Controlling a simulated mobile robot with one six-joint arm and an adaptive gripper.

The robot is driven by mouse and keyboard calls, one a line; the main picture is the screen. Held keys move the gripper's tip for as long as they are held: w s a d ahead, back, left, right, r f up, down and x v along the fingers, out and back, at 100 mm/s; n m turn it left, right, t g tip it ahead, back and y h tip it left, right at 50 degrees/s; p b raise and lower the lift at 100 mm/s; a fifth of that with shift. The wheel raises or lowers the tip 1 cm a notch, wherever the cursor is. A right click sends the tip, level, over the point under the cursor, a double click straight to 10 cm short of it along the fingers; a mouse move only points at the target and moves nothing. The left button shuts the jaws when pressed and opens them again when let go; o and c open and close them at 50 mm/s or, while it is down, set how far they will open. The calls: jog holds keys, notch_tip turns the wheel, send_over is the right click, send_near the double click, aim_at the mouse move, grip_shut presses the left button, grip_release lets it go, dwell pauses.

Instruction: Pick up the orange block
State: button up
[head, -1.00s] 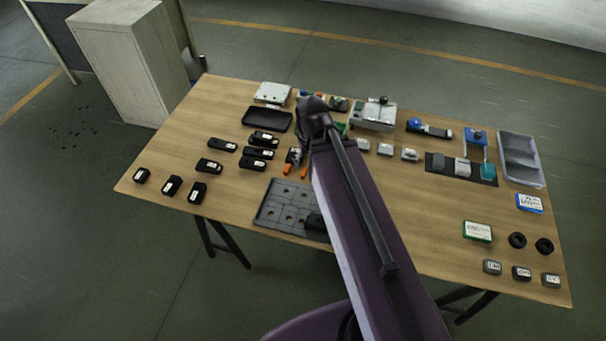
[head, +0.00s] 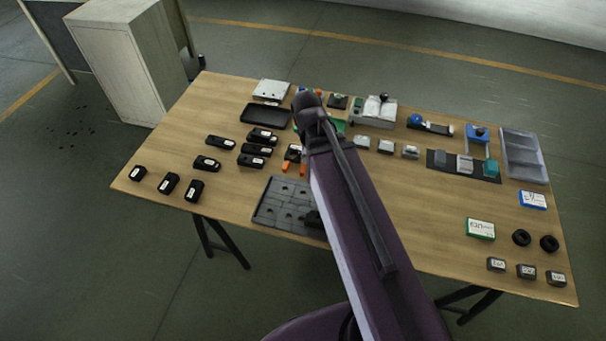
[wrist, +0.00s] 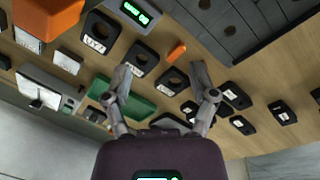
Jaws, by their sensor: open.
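A large orange block (wrist: 48,14) shows at the top left of the wrist view, cut off by the picture's edge. A small orange piece (wrist: 177,51) lies on the wood near the grey tray. Two small orange pieces, one on the left (head: 285,167) and one on the right (head: 303,169), show beside my arm in the head view; I cannot tell how they match. My gripper (wrist: 164,80) is open and empty above the table, its fingers apart. The large block lies up and left of the fingers. In the head view my arm hides much of this area.
Several black labelled blocks (head: 195,190) stand on the left. Bare wood (head: 400,215) shows right of my arm.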

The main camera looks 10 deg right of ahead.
jog(key=w+d+f+n+h+b, duration=0.2)
jog(key=w+b, duration=0.1)
jog(key=w, duration=0.1)
jog(key=w+d+f+n+h+b, duration=0.2)
jog(key=w+n+b, duration=0.1)
jog(key=w, duration=0.1)
jog(key=w+d+f+n+h+b, duration=0.2)
jog(key=w+f+n+b, duration=0.1)
jog(key=shift+w+f+b, duration=0.1)
jog(key=shift+w+b, duration=0.3)
jog(key=w+n+h+b, duration=0.1)
jog(key=w+n+b, duration=0.1)
jog(key=w, duration=0.1)
jog(key=w+d+f+n+h+b, duration=0.1)
jog(key=w+n+h+b, duration=0.1)
jog(key=w+n+b, duration=0.1)
jog(key=w+d+n+h+b, duration=0.1)
jog(key=w+n+h+b, duration=0.1)
jog(key=w+b, duration=0.1)
jog(key=shift+w+d+f+n+t, duration=0.15)
jog(key=shift+w+f+n+t, duration=0.1)
jog(key=shift+n+t, duration=0.05)
jog(key=shift+w+r+n+h+b, duration=0.25)
jog(key=shift+w+n+h+b, duration=0.05)
jog(key=shift+w+n+h, duration=0.25)
jog(key=shift+c, duration=0.2)
